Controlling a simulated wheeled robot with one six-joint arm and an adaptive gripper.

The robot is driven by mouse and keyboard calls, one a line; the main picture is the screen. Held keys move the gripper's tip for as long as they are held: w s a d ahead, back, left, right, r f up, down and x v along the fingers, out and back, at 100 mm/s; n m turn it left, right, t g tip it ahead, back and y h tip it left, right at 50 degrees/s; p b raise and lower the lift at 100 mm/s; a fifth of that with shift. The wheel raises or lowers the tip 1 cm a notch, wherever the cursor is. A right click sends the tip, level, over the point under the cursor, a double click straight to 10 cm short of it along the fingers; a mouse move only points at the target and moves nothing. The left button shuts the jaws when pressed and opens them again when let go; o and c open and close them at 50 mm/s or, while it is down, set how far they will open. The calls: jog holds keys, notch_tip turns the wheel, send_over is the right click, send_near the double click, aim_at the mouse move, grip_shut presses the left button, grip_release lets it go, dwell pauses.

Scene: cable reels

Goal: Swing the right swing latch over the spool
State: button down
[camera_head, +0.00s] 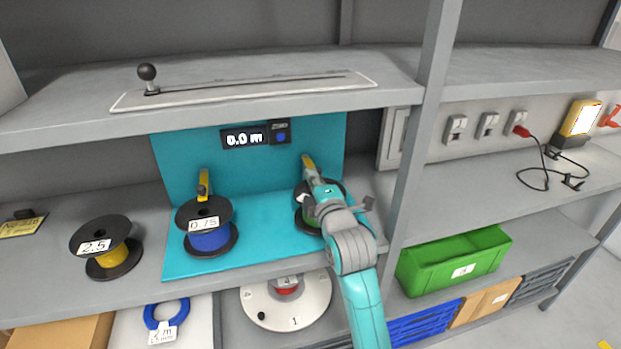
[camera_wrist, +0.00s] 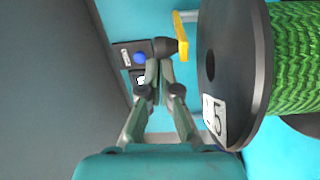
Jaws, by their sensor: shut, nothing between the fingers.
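The right swing latch (camera_head: 308,162) is a yellow bar at the back of the teal stand, above the right spool. In the wrist view the yellow bar (camera_wrist: 180,37) stands beside the spool's black flange, with a dark knob (camera_wrist: 165,47) at its side. The right spool (camera_head: 305,217) is black with green cable, mostly hidden by my arm; its flange and green winding (camera_wrist: 295,60) fill the right of the wrist view. My gripper (camera_wrist: 160,72) is shut and empty, its tips close to the knob; contact cannot be told. It shows over the spool in the head view (camera_head: 318,186).
The left spool (camera_head: 209,240) with blue cable stands on the teal stand under its own yellow latch (camera_head: 203,184). A loose yellow spool (camera_head: 106,262) sits further left. A shelf (camera_head: 260,103) overhangs the stand, and a post (camera_head: 422,130) rises at right.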

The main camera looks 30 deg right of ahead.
jog(key=shift+s+d+f+h, duration=0.15)
jog(key=shift+s+d+h, duration=0.2)
jog(key=shift+d, duration=0.35)
jog(key=shift+s+a, duration=0.1)
jog(key=shift+s, duration=0.25)
jog(key=a+v, duration=0.1)
jog(key=v, duration=1)
jog(key=shift+w, duration=0.15)
jog(key=s+a+f+m+g+y, duration=0.1)
jog(key=s+a+f+m+y, duration=0.2)
jog(key=s+f, duration=0.45)
jog(key=s+a+f+m+y, duration=0.1)
jog(key=s+a+f+m, duration=0.2)
jog(key=s+a+f, duration=0.35)
jog(key=s+a+f+m, duration=0.1)
jog(key=s+f+m, duration=0.1)
jog(key=s, duration=0.5)
jog(key=s+a+f+m+g+y, duration=0.1)
jog(key=s+f+m, duration=0.1)
jog(key=s, duration=0.6)
jog(key=s+a+f+m+y, duration=0.1)
jog(key=s+f+m, duration=0.2)
jog(key=s, duration=0.5)
jog(key=shift+s+a+m+g, duration=0.2)
jog(key=shift+a+m+g, duration=0.1)
jog(key=shift+a+m, duration=0.1)
